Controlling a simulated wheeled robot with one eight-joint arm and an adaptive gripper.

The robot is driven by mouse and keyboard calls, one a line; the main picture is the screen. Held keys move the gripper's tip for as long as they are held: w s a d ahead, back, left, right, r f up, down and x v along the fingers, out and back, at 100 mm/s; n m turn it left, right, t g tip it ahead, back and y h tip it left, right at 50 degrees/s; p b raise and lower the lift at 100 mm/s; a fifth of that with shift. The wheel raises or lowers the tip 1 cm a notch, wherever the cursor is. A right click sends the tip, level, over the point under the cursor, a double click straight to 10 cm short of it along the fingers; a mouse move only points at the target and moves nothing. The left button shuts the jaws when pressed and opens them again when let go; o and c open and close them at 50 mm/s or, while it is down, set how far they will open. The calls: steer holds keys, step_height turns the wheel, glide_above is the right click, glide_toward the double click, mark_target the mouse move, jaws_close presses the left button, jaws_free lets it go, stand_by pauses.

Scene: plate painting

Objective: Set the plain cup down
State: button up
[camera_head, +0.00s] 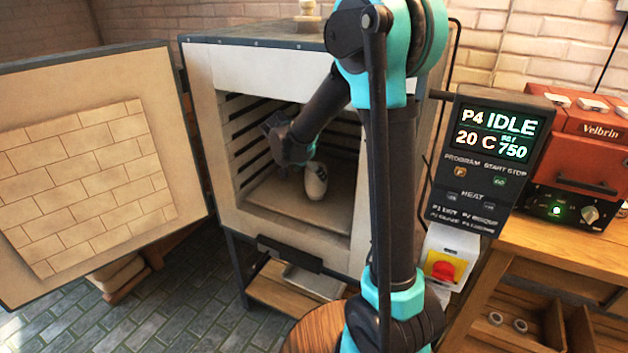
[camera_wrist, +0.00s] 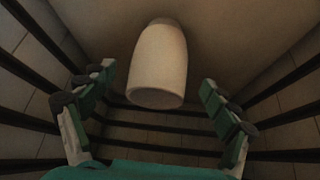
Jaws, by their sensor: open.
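The plain cup (camera_head: 316,182) is pale and stands upright on the kiln floor (camera_head: 270,195), inside the open kiln. In the wrist view the cup (camera_wrist: 158,62) is off-white and undecorated, with its base against the pale floor at the top of the picture. My gripper (camera_wrist: 158,82) is open, with one finger on each side of the cup and a visible gap on both sides. The fingers are hard to make out there.
The kiln (camera_head: 232,75) has dark rails along its inner walls, close around my gripper. Its brick-lined door (camera_head: 90,160) hangs open at the left. A control panel (camera_head: 490,150) at the right reads IDLE and 20 C. Free floor shows around the cup.

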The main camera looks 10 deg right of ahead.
steer(key=v, duration=0.5)
steer(key=shift+a+r, duration=0.1)
steer(key=shift+r, duration=0.2)
stand_by(0.8)
